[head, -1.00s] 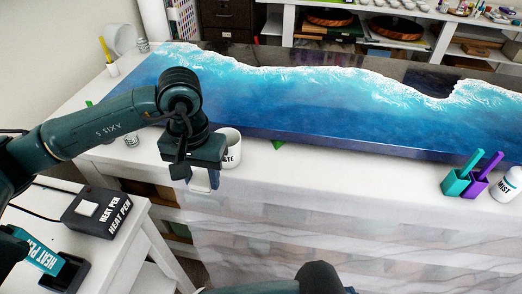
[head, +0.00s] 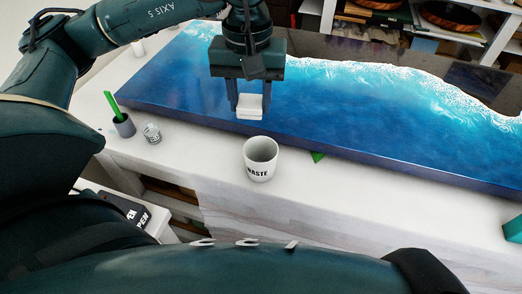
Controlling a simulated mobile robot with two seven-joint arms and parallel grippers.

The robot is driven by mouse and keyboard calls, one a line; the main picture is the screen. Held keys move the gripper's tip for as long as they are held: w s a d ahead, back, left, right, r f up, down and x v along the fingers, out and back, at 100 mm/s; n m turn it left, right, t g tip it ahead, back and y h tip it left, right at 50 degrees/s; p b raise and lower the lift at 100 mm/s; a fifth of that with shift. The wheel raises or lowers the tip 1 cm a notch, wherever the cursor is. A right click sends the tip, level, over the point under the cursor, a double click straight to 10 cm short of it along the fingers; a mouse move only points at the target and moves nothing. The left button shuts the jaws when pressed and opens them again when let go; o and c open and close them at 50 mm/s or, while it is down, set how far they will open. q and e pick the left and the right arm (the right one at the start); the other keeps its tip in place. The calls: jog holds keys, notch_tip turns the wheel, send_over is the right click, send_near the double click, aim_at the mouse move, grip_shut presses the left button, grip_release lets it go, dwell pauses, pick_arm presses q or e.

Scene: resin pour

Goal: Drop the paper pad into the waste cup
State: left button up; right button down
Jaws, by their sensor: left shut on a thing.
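The white paper pad (head: 249,107) is held between the fingers of my left gripper (head: 250,98), which is shut on it. The gripper points down over the near part of the blue resin panel. The white waste cup (head: 260,160), marked "WASTE", stands upright on the white table near its front edge. In the picture the pad is above and slightly left of the cup, apart from it. The inside of the cup that shows looks empty. My right gripper is not in view.
The blue and white resin panel (head: 330,120) fills the table behind the cup. A grey holder with a green stick (head: 122,122) and a small clear glass (head: 152,133) stand to the left. A green wedge (head: 318,157) is under the panel's edge. A teal holder (head: 513,229) shows at the right.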

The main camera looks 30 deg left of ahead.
aim_at(250, 119)
pick_arm(q)
jog(key=shift+s+d+f+b, duration=0.15)
jog(key=shift+f+b, duration=0.25)
jog(key=shift+f, duration=0.35)
notch_tip(250, 119, down, 3)
jog(key=shift+f+b, duration=0.1)
jog(key=shift+b, duration=0.8)
jog(key=shift+f, duration=0.5)
jog(key=o, duration=1.1)
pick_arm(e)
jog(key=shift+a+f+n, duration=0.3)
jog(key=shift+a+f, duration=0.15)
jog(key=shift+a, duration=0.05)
